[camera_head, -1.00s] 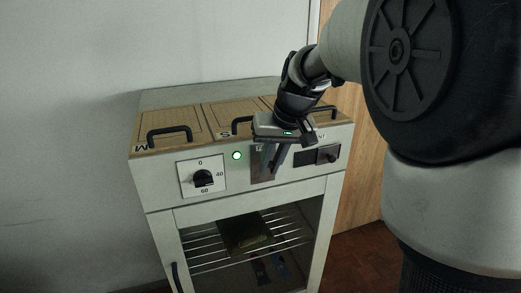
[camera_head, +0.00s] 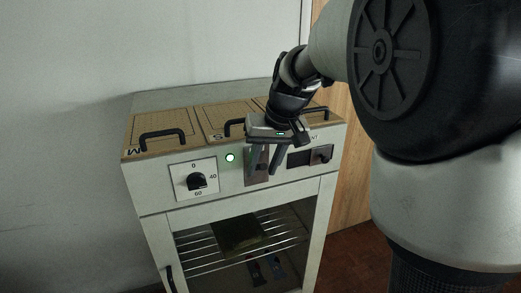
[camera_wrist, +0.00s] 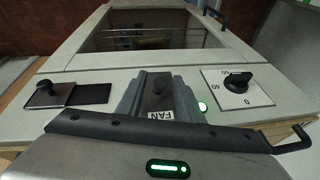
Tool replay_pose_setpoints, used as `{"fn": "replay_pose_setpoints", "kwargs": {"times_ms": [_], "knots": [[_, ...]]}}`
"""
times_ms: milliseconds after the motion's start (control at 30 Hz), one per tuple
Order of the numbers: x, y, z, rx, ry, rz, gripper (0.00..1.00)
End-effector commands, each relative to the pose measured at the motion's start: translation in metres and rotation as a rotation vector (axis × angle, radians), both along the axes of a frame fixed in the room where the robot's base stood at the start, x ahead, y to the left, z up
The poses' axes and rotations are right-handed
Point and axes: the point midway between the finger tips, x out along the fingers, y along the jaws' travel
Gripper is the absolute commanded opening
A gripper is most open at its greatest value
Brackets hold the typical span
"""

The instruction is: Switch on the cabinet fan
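The fan control is a small dark plate with a black knob (camera_wrist: 158,88) and a "FAN" label (camera_wrist: 160,115) on the cabinet's front panel. In the head view its plate (camera_head: 258,172) is partly hidden behind my gripper (camera_head: 264,172). In the wrist view my gripper (camera_wrist: 157,85) points at the panel with its two grey fingers apart, one on each side of the knob. I cannot tell whether they touch it. The cabinet (camera_head: 155,190) is pale, and a round green light (camera_head: 230,158) glows left of the fan plate.
A dial (camera_head: 196,181) marked 0, 40, 60 sits left of the light. A slider with a black knob (camera_head: 321,157) is to the right. Lids with black handles (camera_head: 162,142) cover the top. Below is a glazed door with a black handle (camera_head: 171,278) and a rack inside.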

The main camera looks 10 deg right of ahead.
Motion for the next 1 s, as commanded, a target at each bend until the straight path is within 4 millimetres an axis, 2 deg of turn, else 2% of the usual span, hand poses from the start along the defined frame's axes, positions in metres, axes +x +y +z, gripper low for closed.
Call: {"fn": "replay_pose_setpoints", "kwargs": {"times_ms": [167,500,700,833,1000], "knots": [[-0.005,-0.004,0.020,0.000,-0.005,0.001,0.33],[-0.029,-0.019,0.098,0.001,-0.007,-0.001,0.33],[-0.041,-0.027,0.137,0.001,-0.005,-0.001,0.33],[-0.047,-0.030,0.153,0.000,-0.002,0.000,0.33],[-0.050,-0.032,0.162,0.000,0.000,0.000,0.33]]}}
